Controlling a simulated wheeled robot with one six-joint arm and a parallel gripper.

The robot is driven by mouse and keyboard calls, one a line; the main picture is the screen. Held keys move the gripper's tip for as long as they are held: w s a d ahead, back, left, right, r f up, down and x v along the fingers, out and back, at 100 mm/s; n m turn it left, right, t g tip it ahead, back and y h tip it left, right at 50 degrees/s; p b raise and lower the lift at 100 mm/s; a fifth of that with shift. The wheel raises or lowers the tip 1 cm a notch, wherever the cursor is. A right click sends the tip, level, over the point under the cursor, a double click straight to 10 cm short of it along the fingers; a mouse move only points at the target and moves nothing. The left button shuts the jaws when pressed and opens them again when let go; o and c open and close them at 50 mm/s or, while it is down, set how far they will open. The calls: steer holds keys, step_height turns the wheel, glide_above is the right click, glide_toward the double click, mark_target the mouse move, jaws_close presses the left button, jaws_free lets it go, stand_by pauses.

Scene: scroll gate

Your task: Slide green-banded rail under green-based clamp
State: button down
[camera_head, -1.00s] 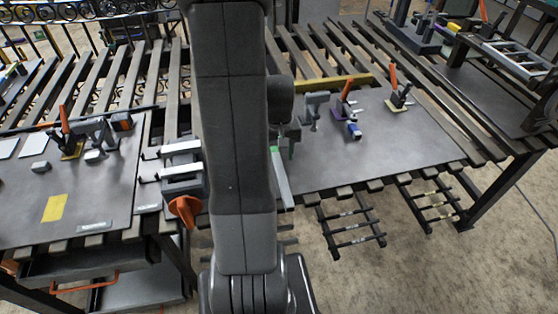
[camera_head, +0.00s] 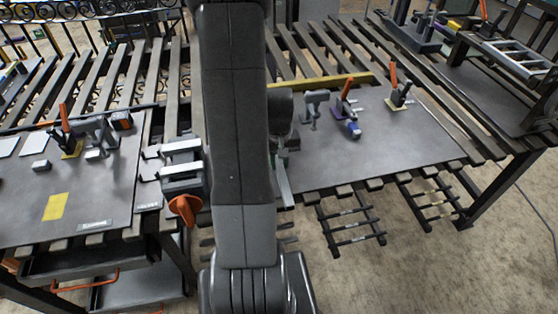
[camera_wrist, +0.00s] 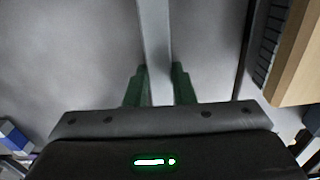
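A long, flat light-grey rail (camera_head: 284,188) lies at the front edge of the right-hand grey plate, beside my arm. In the wrist view the rail (camera_wrist: 155,35) runs straight away between the green fingers of my gripper (camera_wrist: 159,88). The fingers sit close on both sides of it, and it looks held. In the head view my arm covers most of the gripper and the rail's surroundings. I cannot make out the rail's green band apart from the green fingers. No green-based clamp can be picked out; it may be behind my arm.
On the right plate (camera_head: 400,150) stand an orange-handled clamp with a purple base (camera_head: 341,115), a blue-ended tool (camera_head: 353,130) and another orange-handled clamp (camera_head: 399,95). A yellow bar (camera_head: 335,82) lies behind. A yellow-based clamp (camera_head: 72,150) stands on the left plate.

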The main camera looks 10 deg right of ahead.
mark_target(279, 163)
steer(key=c, duration=1.1)
jaws_free()
steer(key=shift+c, duration=0.2)
steer(key=shift+r, duration=0.1)
step_height(279, 163, up, 14)
steer(key=shift+b, duration=0.35)
steer(key=shift+f, duration=0.2)
